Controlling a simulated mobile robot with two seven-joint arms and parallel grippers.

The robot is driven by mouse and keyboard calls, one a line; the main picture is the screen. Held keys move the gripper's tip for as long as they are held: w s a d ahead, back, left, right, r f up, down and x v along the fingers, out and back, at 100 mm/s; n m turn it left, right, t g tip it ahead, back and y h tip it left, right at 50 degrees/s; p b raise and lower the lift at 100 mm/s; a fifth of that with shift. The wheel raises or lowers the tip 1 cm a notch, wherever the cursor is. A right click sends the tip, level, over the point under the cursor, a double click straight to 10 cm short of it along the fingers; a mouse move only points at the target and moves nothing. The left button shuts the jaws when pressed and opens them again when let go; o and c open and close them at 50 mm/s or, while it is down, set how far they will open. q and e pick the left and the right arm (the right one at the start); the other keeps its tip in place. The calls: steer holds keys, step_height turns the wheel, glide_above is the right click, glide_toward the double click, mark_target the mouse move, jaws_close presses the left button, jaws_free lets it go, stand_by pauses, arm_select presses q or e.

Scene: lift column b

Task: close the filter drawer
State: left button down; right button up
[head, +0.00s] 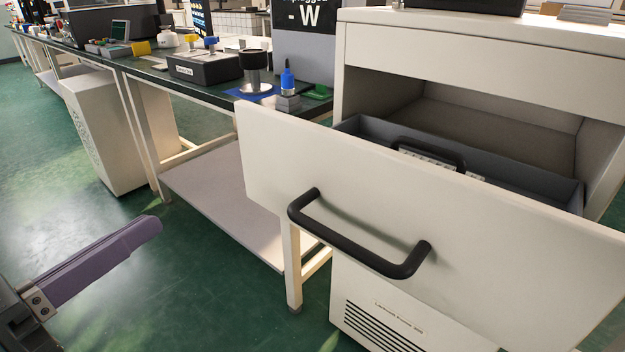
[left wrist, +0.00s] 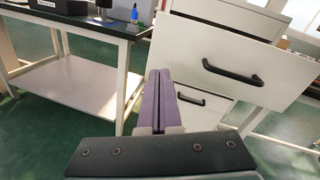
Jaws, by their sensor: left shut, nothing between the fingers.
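The filter drawer (head: 265,170) is pulled out of the white cabinet (head: 440,55), its white front toward me with a black bar handle (head: 360,246). Inside its grey box (head: 360,128) is a black handle on some item, mostly hidden by the front. The drawer front also shows in the left wrist view (left wrist: 275,68) at upper right. My left gripper (head: 155,226) has purple fingers and is at the lower left of the head view, apart from the drawer. In the left wrist view its fingers (left wrist: 158,80) are shut and empty, left of the drawer front. My right gripper is out of view.
A dark-topped bench (head: 130,68) with a lower shelf (head: 225,195) runs along the left and holds several items, among them a blue-capped bottle (head: 287,80). A white box (head: 95,130) stands below it. Green floor (head: 200,300) is clear before the drawer's left side.

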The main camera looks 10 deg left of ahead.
arm_select(q)
steer(key=s+d+f+m+h, duration=0.2)
steer(key=m+h, duration=0.1)
steer(key=m, duration=0.2)
steer(key=g+b, duration=0.1)
glide_toward(288, 186)
steer(key=shift+m, duration=0.4)
steer(key=x, duration=0.7)
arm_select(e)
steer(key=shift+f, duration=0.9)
arm_select(q)
steer(key=shift+s, duration=0.1)
